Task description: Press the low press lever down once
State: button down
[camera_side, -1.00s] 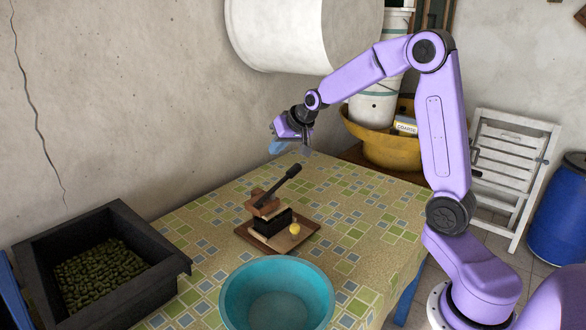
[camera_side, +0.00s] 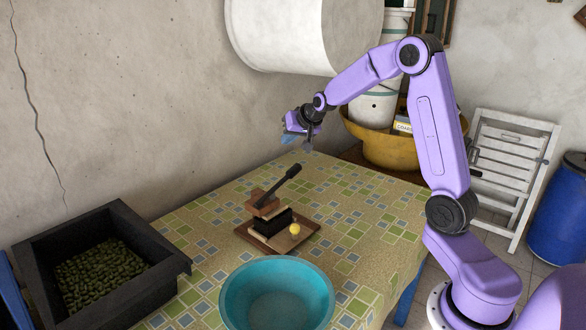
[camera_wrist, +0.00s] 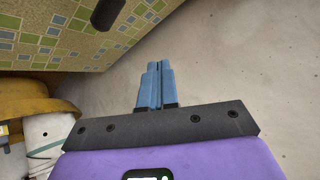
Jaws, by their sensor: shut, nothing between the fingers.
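The low press (camera_side: 264,207) stands on a brown board (camera_side: 305,233) on the table, with a wooden block on a black body. Its black lever (camera_side: 278,186) slants up to the right, its free end raised. The lever's dark tip (camera_wrist: 107,12) seems to show at the top of the wrist view. A small yellow ball-like thing (camera_side: 294,229) sits beside the press on the board. My gripper (camera_side: 297,141) is in the air above and beyond the lever, not touching it. In the wrist view its blue fingers (camera_wrist: 156,85) are together, with nothing between them.
A teal basin (camera_side: 277,262) stands at the table's front. A black crate (camera_side: 178,262) of green produce is at the left. A yellow tub (camera_side: 385,152) and white buckets are behind the table. A large white cylinder (camera_side: 280,35) hangs on the wall above.

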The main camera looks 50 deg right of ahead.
aim_at(294, 170)
jog(key=shift+d+f, duration=0.35)
jog(key=shift+f, duration=0.85)
jog(key=shift+d+f, duration=0.35)
jog(key=shift+f, duration=0.8)
jog(key=shift+d+f, duration=0.35)
jog(key=shift+f, duration=0.85)
jog(key=shift+s+f, duration=0.1)
jog(key=shift+f, duration=0.1)
jog(key=shift+d+f, duration=0.1)
jog(key=shift+f, duration=0.1)
